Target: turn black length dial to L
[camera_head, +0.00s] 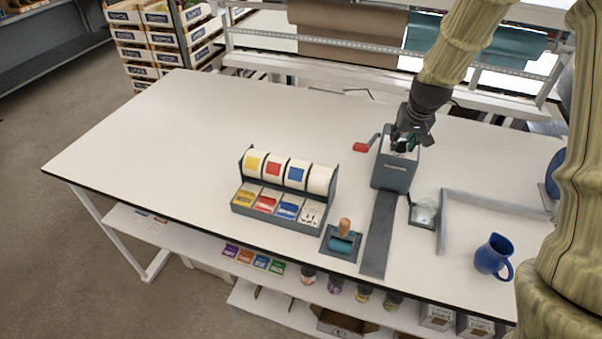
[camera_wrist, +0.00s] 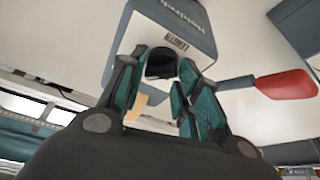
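The black length dial (camera_wrist: 160,64) shows in the wrist view as a dark round knob against a grey machine (camera_wrist: 188,22). In the head view this machine (camera_head: 391,174) stands on the table, with my gripper (camera_head: 408,142) over its top. In the wrist view the fingers of my gripper (camera_wrist: 162,72) are apart, one on each side of the dial. I cannot tell whether they touch it. In the head view the dial is hidden by my gripper, and no dial marking can be read.
A red-handled crank (camera_head: 361,147) sticks out from the machine, close to my fingers in the wrist view (camera_wrist: 287,84). A roll holder (camera_head: 285,190), a teal-rollered tool (camera_head: 342,241) and a blue jug (camera_head: 494,257) stand on the table. The table's left side is clear.

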